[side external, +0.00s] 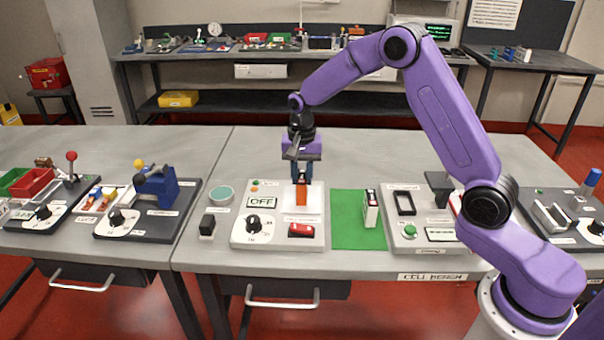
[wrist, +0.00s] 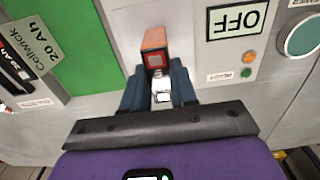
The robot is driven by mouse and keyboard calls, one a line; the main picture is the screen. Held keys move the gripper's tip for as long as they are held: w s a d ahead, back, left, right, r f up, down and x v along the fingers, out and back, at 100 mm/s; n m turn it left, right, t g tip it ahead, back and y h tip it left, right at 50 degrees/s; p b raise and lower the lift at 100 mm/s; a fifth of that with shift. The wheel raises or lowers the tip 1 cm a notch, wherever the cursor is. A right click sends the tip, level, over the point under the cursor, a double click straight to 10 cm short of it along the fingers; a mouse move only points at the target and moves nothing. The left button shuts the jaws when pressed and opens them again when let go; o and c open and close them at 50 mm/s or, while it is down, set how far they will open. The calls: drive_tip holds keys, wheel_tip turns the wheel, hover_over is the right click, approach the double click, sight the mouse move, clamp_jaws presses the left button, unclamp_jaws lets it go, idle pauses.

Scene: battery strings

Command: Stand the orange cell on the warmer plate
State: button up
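The orange cell (side external: 301,197) is upright, with a dark top, over the white warmer plate (side external: 316,203) in the side view. I cannot tell whether its base touches the plate. In the wrist view the cell's orange side (wrist: 153,37) and its dark top with a red square show at my fingertips. My gripper (side external: 302,180) points straight down with its blue fingers on either side of the cell's top. In the wrist view the gripper (wrist: 158,72) looks closed about the cell, with a narrow gap between the fingers.
The warmer's display (side external: 262,202) reads OFF, with a black dial (side external: 253,222) and a red switch (side external: 301,230) in front. A black block (side external: 207,225) and a round teal pad (side external: 221,194) are left.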

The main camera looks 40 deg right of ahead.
drive_tip(key=o, duration=0.5)
wheel_tip(320, 180, up, 18)
drive_tip(key=shift+f, duration=0.25)
idle(0.4)
drive_tip(key=s+a+f+n, duration=0.1)
drive_tip(key=s+a+n, duration=0.4)
drive_tip(key=s, duration=0.4)
drive_tip(key=s+a+f+n, duration=0.25)
drive_tip(key=s+n, duration=0.35)
drive_tip(key=s, duration=0.4)
drive_tip(key=s+d+f+n, duration=0.2)
drive_tip(key=s+n, duration=0.3)
drive_tip(key=s, duration=0.4)
drive_tip(key=s+d+f+n, duration=0.2)
drive_tip(key=s+n, duration=0.3)
drive_tip(key=s, duration=0.5)
drive_tip(key=shift+s+d+f+n, duration=0.25)
drive_tip(key=shift+d+f+n, duration=0.1)
drive_tip(key=shift+f, duration=0.15)
